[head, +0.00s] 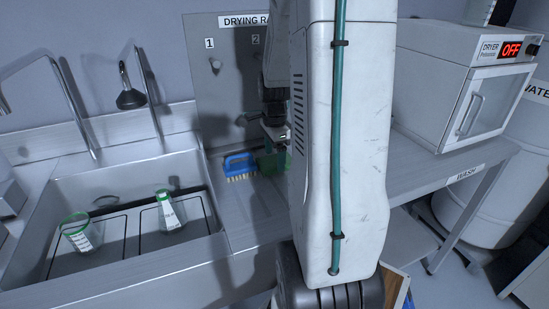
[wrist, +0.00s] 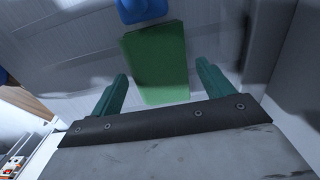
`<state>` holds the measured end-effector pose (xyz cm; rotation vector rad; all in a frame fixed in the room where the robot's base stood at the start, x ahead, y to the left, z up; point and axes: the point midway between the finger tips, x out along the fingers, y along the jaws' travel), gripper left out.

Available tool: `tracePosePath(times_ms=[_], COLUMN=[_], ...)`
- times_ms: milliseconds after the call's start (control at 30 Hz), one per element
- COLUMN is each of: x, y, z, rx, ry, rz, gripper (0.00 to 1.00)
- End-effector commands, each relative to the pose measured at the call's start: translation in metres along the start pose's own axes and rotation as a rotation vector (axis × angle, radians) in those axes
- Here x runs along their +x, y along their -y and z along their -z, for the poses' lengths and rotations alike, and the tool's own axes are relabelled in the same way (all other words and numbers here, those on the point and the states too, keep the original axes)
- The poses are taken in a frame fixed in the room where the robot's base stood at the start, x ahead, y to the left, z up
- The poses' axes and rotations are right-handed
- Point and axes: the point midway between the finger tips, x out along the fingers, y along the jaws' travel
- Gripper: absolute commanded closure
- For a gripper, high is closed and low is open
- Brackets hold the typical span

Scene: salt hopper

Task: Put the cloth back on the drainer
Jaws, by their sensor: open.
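The green cloth (wrist: 157,60) lies flat as a rectangle on the pale ribbed drainer (wrist: 85,50). In the head view the cloth (head: 272,162) is partly hidden behind my arm, on the drainer (head: 243,205) right of the sink. My gripper (wrist: 161,68) is open, with its two teal fingers on either side of the cloth's near part in the wrist view. The fingers look apart from the cloth; I cannot tell the height between them. In the head view my arm hides most of the gripper.
A blue brush (head: 240,167) lies beside the cloth; it also shows in the wrist view (wrist: 140,10). The sink (head: 120,215) holds two green-rimmed beakers (head: 76,232). The drying rack board (head: 222,95) stands behind. A dryer (head: 465,85) sits on the bench to the right.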

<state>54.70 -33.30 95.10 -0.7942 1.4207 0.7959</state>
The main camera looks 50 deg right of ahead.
Motion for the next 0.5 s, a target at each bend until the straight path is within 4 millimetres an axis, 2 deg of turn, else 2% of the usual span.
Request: tracePosePath(times_ms=[300, 500], x=[-0.069, -0.099], y=[0.001, 0.0], z=[0.0, 0.0], rx=[0.0, 0.0], ry=[-0.001, -0.001], rz=[0.005, 0.003], gripper=[0.2, 0.2])
